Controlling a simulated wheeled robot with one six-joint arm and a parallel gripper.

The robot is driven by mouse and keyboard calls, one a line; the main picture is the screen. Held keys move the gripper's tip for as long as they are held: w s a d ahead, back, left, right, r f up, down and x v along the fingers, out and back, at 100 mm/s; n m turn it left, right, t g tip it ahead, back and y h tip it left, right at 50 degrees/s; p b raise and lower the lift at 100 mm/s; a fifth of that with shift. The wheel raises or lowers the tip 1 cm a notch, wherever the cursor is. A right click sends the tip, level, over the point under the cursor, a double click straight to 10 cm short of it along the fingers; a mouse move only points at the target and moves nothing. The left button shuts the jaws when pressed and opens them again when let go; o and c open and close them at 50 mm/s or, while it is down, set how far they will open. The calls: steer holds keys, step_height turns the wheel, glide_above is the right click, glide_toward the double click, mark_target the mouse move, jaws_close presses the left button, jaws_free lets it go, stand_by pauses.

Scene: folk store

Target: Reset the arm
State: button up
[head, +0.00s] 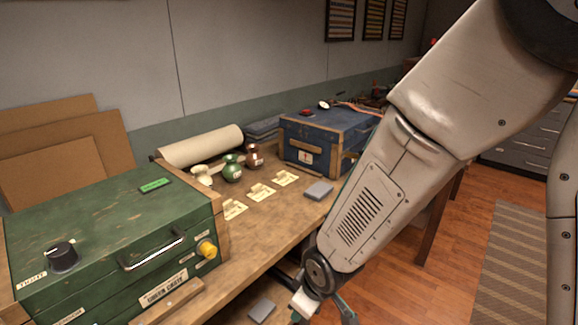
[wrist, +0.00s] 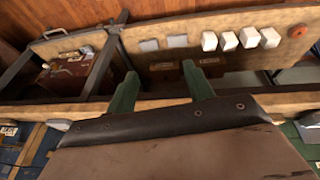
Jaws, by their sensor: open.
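My arm reaches down from the upper right in the head view, in front of the table's right part. My gripper (head: 322,312) is low at the bottom edge of the head view, beside the table's front edge and partly cut off. In the wrist view my gripper (wrist: 160,92) shows two green fingers spread apart, with nothing between them. The fingers point past a wooden edge toward a lower shelf. The table (head: 250,240) is partly hidden behind my arm.
A green crate (head: 105,230) and a blue crate (head: 320,137) stand on the table, with small vases (head: 232,168) between them. White blocks (wrist: 229,40) and a red case (wrist: 65,80) appear beyond the fingers. Open wooden floor (head: 475,215) lies right.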

steer(key=s+d+r+m+g+h, duration=0.1)
steer(key=s+d+r+m, duration=0.4)
steer(key=s+d+r, duration=0.3)
steer(key=s+d+r+m+h, duration=0.1)
steer(key=s+d+r+m, duration=0.4)
steer(key=d+r, duration=0.9)
steer(key=s+r, duration=0.3)
steer(key=shift+s+d+m+g, duration=0.3)
steer(key=shift+s+d+g, duration=0.05)
steer(key=shift+d+g, duration=0.05)
steer(key=shift+r, duration=0.1)
steer(key=shift+c, duration=0.3)
